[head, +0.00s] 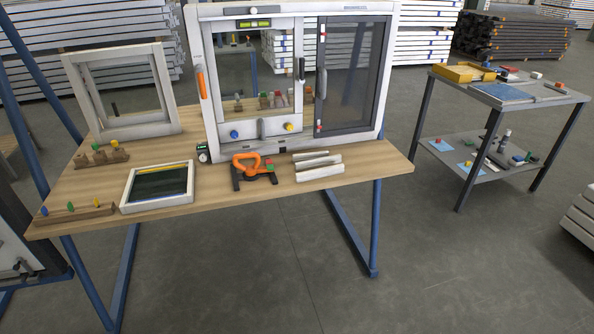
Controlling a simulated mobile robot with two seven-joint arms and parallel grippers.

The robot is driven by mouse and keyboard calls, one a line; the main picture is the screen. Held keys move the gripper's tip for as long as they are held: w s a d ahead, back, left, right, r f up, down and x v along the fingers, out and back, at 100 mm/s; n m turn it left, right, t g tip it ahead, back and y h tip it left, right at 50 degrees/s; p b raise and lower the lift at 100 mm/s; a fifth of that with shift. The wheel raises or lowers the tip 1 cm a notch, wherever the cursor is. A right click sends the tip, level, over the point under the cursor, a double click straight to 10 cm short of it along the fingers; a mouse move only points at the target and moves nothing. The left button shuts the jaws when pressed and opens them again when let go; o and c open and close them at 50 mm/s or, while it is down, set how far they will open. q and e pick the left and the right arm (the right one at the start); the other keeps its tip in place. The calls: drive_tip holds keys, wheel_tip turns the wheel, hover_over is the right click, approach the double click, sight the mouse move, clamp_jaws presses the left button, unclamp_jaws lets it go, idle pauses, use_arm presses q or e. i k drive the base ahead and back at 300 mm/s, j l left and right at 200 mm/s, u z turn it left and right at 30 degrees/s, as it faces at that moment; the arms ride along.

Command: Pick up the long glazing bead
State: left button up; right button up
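A small group of white strips, which look like the glazing beads, lies on the wooden workbench (205,187) near its right front. The frontmost strip (319,172) looks the longest, and another strip (317,161) lies just behind it. A shorter strip (309,155) is at the back. They lie roughly side by side, and the gaps between them are too small to make out clearly. Neither of my grippers shows in the head view.
An orange and black suction lifter (253,167) stands left of the strips. A large white window frame (210,100) rises behind them. A small framed pane (158,186) and a grey frame (120,90) are further left. A side table (500,95) stands right, across open floor.

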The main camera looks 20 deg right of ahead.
sight(321, 173)
drive_tip(key=i+l+u, duration=0.2)
drive_tip(key=l, duration=0.15)
drive_tip(key=i+l+u, duration=0.15)
drive_tip(key=l, duration=0.25)
drive_tip(key=i+l+u, duration=0.2)
drive_tip(key=l, duration=0.2)
drive_tip(key=i+l+u, duration=0.2)
drive_tip(key=l, duration=0.25)
drive_tip(key=l+u, duration=0.2)
drive_tip(key=l, duration=0.2)
